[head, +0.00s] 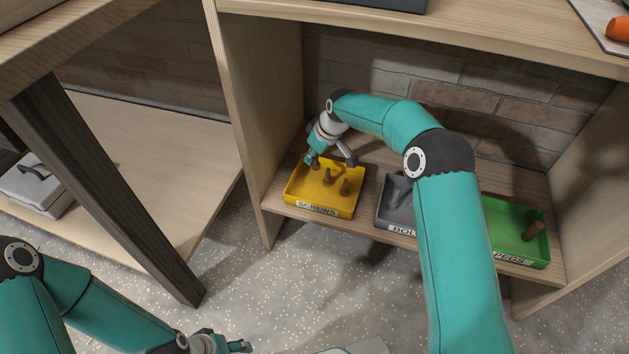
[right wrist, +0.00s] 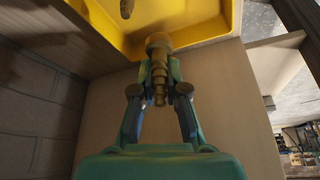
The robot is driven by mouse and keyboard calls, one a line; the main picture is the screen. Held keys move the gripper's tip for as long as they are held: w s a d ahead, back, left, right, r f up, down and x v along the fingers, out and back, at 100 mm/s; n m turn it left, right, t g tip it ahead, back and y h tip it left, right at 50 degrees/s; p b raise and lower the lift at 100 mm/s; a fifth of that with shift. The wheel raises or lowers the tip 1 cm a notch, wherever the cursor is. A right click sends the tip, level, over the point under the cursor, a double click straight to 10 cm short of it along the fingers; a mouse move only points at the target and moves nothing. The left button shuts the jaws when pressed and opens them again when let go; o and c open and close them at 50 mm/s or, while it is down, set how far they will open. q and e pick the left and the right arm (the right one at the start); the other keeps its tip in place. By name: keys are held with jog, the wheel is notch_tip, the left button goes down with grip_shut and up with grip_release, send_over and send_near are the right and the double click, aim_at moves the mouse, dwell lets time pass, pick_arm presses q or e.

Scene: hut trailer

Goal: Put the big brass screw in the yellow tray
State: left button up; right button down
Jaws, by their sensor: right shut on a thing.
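The yellow tray (head: 306,204), labelled SCREWS, stands on the shelf, with brass screws (head: 345,187) in it. My right gripper (head: 313,158) is at the tray's back left corner, pointing down. In the right wrist view its fingers (right wrist: 159,73) are shut on the big brass screw (right wrist: 158,44), whose wide head points toward the yellow tray (right wrist: 205,22). I cannot tell whether the screw touches the tray. Another brass piece (right wrist: 127,8) shows inside the tray. My left gripper (head: 238,346) is low at the bottom edge, its jaws unclear.
Right of the yellow tray stand a grey tray (head: 388,213) with a grey bolt (head: 398,188) and a green tray (head: 505,218) with a brown peg (head: 533,231). A wooden side panel (head: 255,100) rises left of the trays. The upper shelf (head: 420,38) hangs above my right arm.

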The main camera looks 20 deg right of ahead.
notch_tip(320, 180, down, 8)
jog(key=b, duration=0.2)
jog(key=shift+f+b, duration=0.1)
jog(key=shift+b, duration=0.3)
jog(key=shift+f, duration=0.1)
jog(key=c, duration=1.2)
grip_release()
jog(key=shift+s+d+r+p, duration=0.15)
jog(key=shift+r+p, duration=0.15)
jog(key=shift+r, duration=0.35)
jog(key=p+v, duration=0.4)
jog(key=v, duration=0.7)
